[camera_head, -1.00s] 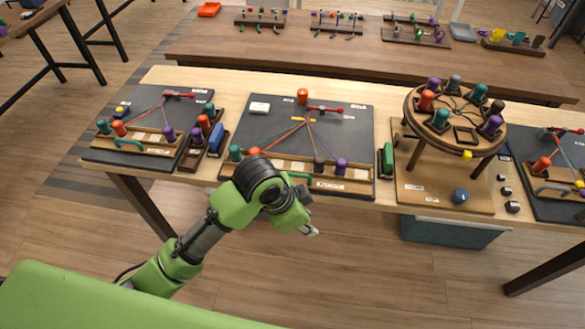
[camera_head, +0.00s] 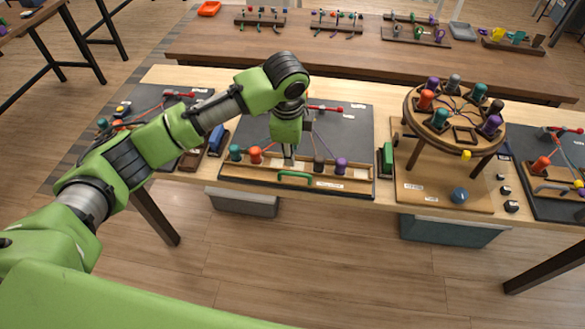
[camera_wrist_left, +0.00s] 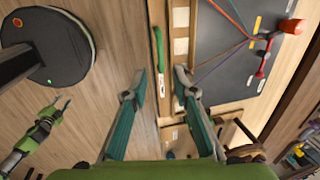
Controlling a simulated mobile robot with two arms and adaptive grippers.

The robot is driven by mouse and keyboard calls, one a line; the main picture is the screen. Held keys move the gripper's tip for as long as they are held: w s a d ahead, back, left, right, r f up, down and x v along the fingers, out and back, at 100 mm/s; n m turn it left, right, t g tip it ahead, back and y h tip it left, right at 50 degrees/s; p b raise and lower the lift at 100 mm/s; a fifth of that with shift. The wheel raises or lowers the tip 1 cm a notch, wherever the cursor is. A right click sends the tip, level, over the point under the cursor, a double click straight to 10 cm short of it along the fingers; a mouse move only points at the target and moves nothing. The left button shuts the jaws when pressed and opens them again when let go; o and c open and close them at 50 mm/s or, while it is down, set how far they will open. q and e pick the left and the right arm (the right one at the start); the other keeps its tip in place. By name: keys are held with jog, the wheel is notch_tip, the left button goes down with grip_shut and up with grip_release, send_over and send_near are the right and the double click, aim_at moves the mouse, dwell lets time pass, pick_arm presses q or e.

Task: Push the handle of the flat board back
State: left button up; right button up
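The middle flat board (camera_head: 350,125) is a dark panel with a wooden strip along its front edge. Its green bar handle (camera_head: 295,177) is on the front face of that strip. Coloured pegs stand in the strip, with cords running back from them. My left gripper (camera_head: 289,158) points down over the strip, just behind the handle. In the left wrist view the gripper (camera_wrist_left: 160,78) is open and empty, and the handle (camera_wrist_left: 159,48) shows beyond the gap between its fingers. I cannot tell if they touch. My right gripper (camera_wrist_left: 62,103) is small at the left of the wrist view.
A round peg stand (camera_head: 458,115) is right of the board, with a green block (camera_head: 387,158) between them. A blue block (camera_head: 217,140) is at the board's left. More cord boards lie at both sides. The floor in front of the table is clear.

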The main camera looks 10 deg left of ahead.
aim_at(293, 173)
pick_arm(q)
jog(key=f, duration=0.3)
jog(key=w+f+p, duration=0.1)
jog(key=f, duration=0.3)
jog(key=w+f, duration=0.1)
jog(key=f, duration=0.3)
jog(key=shift+w+p, duration=0.1)
jog(key=shift+p, duration=0.25)
grip_shut()
